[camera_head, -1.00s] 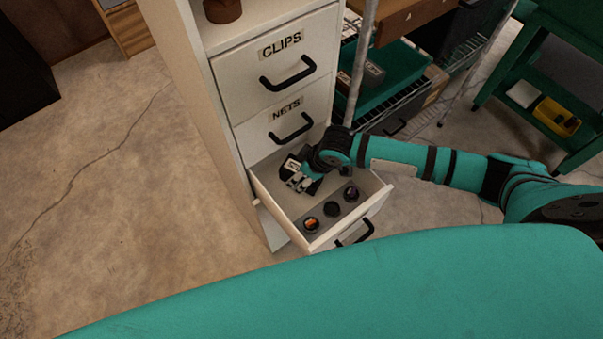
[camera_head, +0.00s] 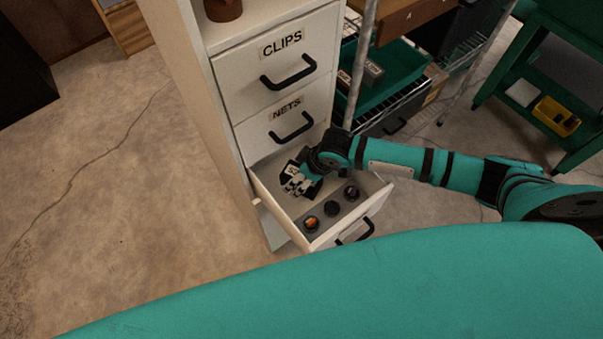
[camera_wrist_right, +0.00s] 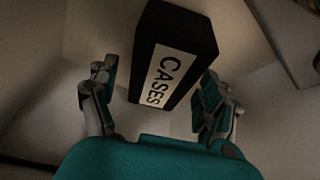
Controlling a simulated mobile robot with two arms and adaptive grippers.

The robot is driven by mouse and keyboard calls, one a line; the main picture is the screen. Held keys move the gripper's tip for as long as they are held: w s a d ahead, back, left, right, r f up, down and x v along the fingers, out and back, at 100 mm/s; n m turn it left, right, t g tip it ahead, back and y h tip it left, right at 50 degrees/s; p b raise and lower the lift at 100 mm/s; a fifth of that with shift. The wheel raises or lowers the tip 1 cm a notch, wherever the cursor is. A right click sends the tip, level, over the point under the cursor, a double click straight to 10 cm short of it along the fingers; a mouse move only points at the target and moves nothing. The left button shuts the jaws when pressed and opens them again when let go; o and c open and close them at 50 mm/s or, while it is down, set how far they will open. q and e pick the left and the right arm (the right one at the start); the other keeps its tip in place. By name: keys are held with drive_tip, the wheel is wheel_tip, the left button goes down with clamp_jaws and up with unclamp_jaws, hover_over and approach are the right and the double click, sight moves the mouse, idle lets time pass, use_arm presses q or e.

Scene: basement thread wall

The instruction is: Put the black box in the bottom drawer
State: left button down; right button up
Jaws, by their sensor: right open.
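The bottom drawer (camera_head: 270,203) of the white cabinet is pulled out. The black box (camera_wrist_right: 178,52), with a white "CASES" label, lies inside it toward the back in the right wrist view. In the head view the box (camera_head: 290,169) is partly hidden by my right gripper (camera_head: 297,186). In the wrist view the fingers of my right gripper (camera_wrist_right: 157,98) are spread, one on each side of the box's near end. The gripper is open; I cannot tell whether a finger touches the box. My left gripper is not in view.
The closed "CLIPS" (camera_head: 240,85) and "NETS" (camera_head: 250,133) drawers are above. A wire shelf with a green tray (camera_head: 385,88) is right of the cabinet. The floor (camera_head: 90,190) at left is clear.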

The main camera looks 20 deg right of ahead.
drive_tip(key=shift+r, duration=0.1)
drive_tip(key=shift+r, duration=0.35)
drive_tip(key=p+v, duration=0.1)
drive_tip(key=v, duration=1.1)
drive_tip(key=shift+r, duration=0.2)
